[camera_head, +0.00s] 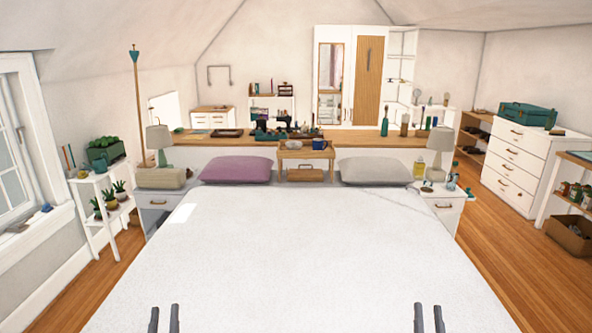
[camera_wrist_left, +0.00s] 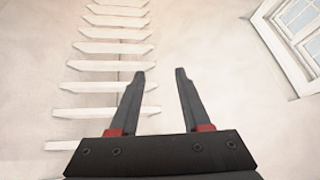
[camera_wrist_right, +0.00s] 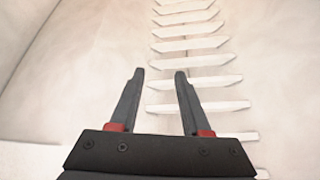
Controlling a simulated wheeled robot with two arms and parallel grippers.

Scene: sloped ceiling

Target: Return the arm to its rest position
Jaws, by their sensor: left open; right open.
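My left gripper (camera_head: 164,319) shows at the bottom edge of the head view, left of centre, over the near part of the white bed (camera_head: 300,250). My right gripper (camera_head: 429,318) shows at the bottom edge, right of centre, also over the bed. Both have their fingers apart with nothing between them. In the left wrist view the open fingers (camera_wrist_left: 160,75) stand against a pale wall. In the right wrist view the open fingers (camera_wrist_right: 159,76) are also empty. Most of both arms is out of the head view.
A purple pillow (camera_head: 237,170) and a grey pillow (camera_head: 375,171) lie at the bed's far end, with a small wooden tray table (camera_head: 305,154) between them. Nightstands (camera_head: 157,206) (camera_head: 441,207) flank the bed. White slats (camera_wrist_left: 112,48) line the wall in the wrist views. The bed's middle is clear.

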